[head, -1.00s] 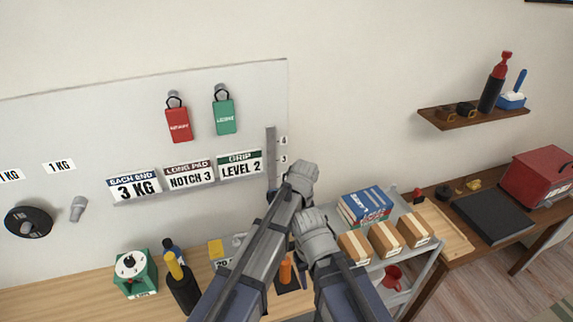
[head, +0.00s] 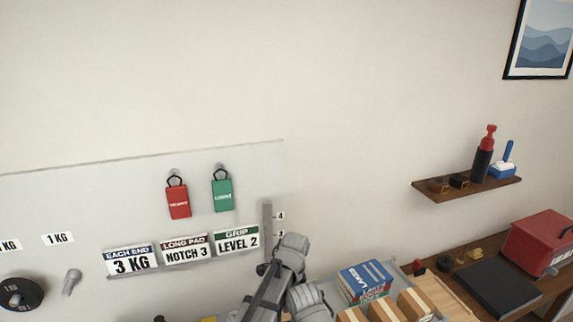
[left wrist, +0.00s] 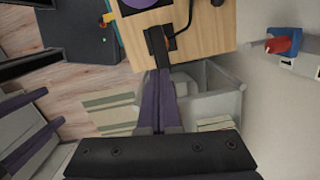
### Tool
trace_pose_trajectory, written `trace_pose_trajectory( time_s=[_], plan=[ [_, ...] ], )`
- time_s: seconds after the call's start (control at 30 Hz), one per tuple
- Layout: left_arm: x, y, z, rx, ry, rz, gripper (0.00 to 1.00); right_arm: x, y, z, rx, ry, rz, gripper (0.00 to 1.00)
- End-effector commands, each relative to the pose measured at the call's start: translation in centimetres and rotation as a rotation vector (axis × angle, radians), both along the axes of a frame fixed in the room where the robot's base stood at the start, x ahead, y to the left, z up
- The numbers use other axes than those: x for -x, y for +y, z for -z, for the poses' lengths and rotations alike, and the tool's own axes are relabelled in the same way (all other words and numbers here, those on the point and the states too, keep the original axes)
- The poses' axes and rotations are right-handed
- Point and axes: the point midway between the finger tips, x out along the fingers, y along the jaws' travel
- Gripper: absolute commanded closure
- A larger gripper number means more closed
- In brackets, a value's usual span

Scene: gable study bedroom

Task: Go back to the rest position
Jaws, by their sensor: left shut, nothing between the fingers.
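In the left wrist view my left gripper (left wrist: 160,50) has its long fingers brought together, with nothing held between them. They reach over a light wooden surface (left wrist: 205,35). In the head view grey, rounded parts of my arms show low in the middle, in front of the board's right edge. They hide part of what lies behind them. I cannot make out the fingers of my right gripper in either view.
A pale wall board (head: 110,200) holds red (head: 178,202) and green (head: 222,194) tags. Blue books (head: 364,280) and cardboard boxes (head: 414,304) are close right of my arms. A desk bears a red box (head: 538,242).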

Motion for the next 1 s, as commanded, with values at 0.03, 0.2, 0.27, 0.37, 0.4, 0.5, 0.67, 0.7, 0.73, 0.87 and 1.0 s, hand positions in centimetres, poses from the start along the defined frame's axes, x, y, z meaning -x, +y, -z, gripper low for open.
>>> trace_pose_trajectory(
  time_s=[0.03, 0.2, 0.27, 0.37, 0.4, 0.5, 0.67, 0.7, 0.73, 0.87, 1.0],
  plan=[
    [0.0, 0.0, 0.0, 0.0, 0.0, -0.002, 1.0, 0.0, 0.0, 0.0, 0.0, 0.0, 0.0, 0.5],
    [1.5, 3.0, 0.1, 0.013, -0.021, -0.172, 1.0, 0.1, -0.1, 0.1, 0.0, 0.0, 0.001, 0.5],
    [2.7, 5.1, 0.1, 0.024, -0.04, -0.315, 1.0, 0.1, -0.1, 0.1, 0.0, 0.0, 0.001, 0.5],
    [4.5, 8.4, 0.1, 0.043, -0.068, -0.562, 1.0, 0.1, -0.1, 0.1, 0.0, 0.0, 0.001, 0.5],
    [5.0, 9.4, 0.1, 0.052, -0.077, -0.646, 1.0, 0.1, -0.1, 0.1, 0.0, 0.0, 0.001, 0.5],
    [6.3, 11.4, 0.2, 0.067, -0.097, -0.827, 1.0, 0.1, -0.1, 0.1, 0.0, 0.0, 0.001, 0.5],
    [8.1, 13.9, 0.1, 0.088, -0.117, -1.055, 1.0, 0.1, -0.1, 0.1, 0.0, 0.0, 0.001, 0.5],
    [8.5, 14.4, 0.1, 0.093, -0.122, -1.106, 1.0, 0.1, -0.1, 0.1, 0.0, 0.0, 0.001, 0.5],
    [8.8, 14.7, 0.1, 0.097, -0.125, -1.142, 1.0, 0.1, -0.1, 0.1, 0.0, 0.0, 0.001, 0.5],
    [10.1, 16.1, 0.1, 0.11, -0.135, -1.287, 1.0, 0.1, -0.1, 0.1, 0.0, 0.0, 0.001, 0.5],
    [11.1, 16.8, 0.4, 0.118, -0.143, -1.399, 1.0, 0.1, -0.1, 0.4, 0.0, 0.0, 0.001, 0.5]
  ],
)
